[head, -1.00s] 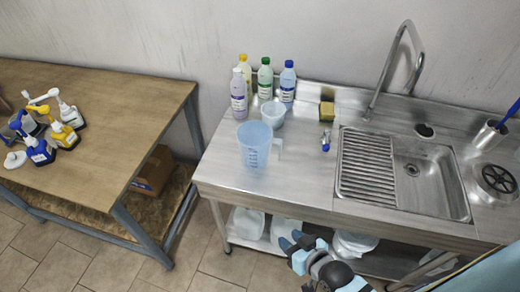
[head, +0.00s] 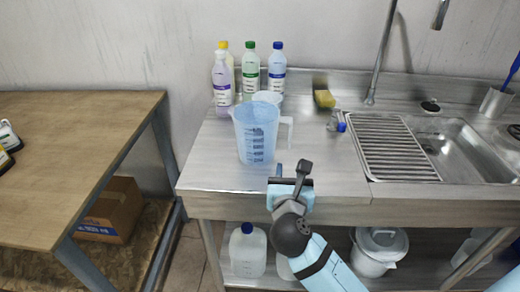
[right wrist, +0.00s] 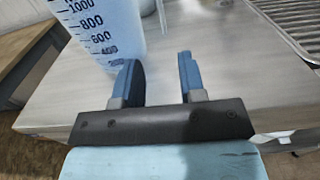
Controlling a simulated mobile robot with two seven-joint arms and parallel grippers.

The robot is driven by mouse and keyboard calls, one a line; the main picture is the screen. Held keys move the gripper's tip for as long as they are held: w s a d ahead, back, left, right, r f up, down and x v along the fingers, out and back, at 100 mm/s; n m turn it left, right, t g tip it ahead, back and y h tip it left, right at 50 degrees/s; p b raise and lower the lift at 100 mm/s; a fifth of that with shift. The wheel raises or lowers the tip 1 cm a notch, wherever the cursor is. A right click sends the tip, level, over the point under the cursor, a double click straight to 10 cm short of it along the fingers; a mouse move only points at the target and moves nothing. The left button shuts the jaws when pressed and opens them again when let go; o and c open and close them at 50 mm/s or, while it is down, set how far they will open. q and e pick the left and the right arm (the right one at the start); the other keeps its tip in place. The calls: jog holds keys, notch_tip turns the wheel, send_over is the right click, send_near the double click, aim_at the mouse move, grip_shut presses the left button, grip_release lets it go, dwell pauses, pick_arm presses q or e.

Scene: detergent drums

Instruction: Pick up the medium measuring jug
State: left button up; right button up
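A translucent blue measuring jug (head: 256,137) with a dark printed scale stands upright near the front left of the steel counter. Its handle points right. A smaller clear blue jug (head: 268,97) stands right behind it, partly hidden. I cannot tell for sure which is the medium one. My right gripper (head: 290,172) is at the counter's front edge, just right of and in front of the larger jug. In the right wrist view the fingers (right wrist: 158,75) are open and empty, and the larger jug (right wrist: 105,28) is beyond them to the left, apart. My left gripper is not in view.
Several bottles, including a green-capped one (head: 250,71), stand behind the jugs. A yellow sponge (head: 324,98), a small blue-tipped item (head: 338,122) and the sink (head: 445,148) are to the right. A wooden table (head: 70,135) is at left. White containers (head: 247,252) sit below the counter.

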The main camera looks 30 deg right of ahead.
aim_at(290, 141)
jog(key=x, duration=1.3)
jog(key=shift+w+d+b, duration=0.1)
jog(key=shift+d+b, duration=0.15)
jog(key=shift+b, duration=0.15)
jog(key=shift+r, duration=0.1)
grip_shut()
